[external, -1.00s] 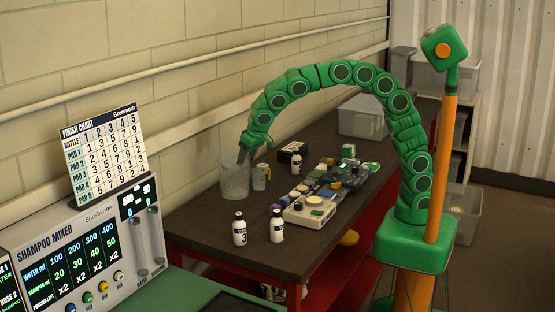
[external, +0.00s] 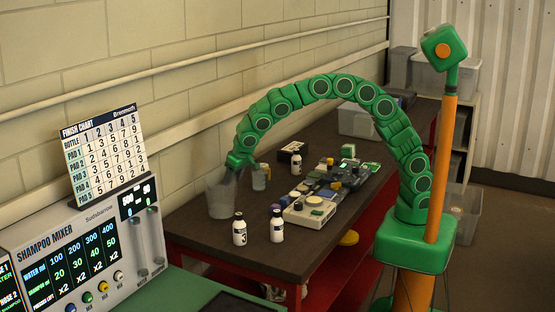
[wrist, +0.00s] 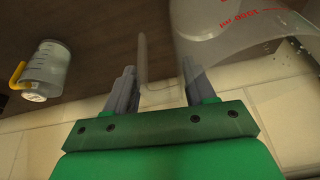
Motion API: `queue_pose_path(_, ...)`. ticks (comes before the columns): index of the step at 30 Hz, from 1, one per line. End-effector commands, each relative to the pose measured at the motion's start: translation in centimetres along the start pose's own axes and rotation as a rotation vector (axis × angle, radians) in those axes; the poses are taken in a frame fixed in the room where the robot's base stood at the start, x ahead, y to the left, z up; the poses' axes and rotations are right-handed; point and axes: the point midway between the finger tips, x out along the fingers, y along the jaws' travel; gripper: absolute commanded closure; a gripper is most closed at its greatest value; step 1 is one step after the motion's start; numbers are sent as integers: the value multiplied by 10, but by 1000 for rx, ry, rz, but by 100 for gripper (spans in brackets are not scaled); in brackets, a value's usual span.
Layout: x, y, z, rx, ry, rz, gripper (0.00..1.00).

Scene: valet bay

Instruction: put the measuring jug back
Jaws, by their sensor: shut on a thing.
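The measuring jug (external: 221,198) is a large clear vessel near the bench's front left in the external view. My gripper (external: 233,168) is at its upper rim, on the far right side. In the wrist view the jug (wrist: 240,35) fills the upper right, with red markings upside down. My gripper (wrist: 160,88) is shut on its clear handle, between the two grey fingers. The jug looks about upright. I cannot tell whether its base touches the bench or hangs just above it.
A small clear cup with a yellow handle (external: 260,178) stands behind the jug. Two white bottles (external: 239,230) (external: 277,226) stand in front. A scale (external: 309,212) and several pads and small items lie right on the bench (external: 205,245). The shampoo mixer (external: 85,250) is at left.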

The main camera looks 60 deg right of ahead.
Motion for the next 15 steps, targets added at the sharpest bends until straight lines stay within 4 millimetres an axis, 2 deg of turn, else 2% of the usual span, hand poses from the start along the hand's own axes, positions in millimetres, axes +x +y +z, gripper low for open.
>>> queue_pose_path(3,9,1,4,2,-1,0,98)
queue_pose_path(14,11,1,4,2,0,0,98)
queue_pose_path(15,11,1,4,1,0,0,41)
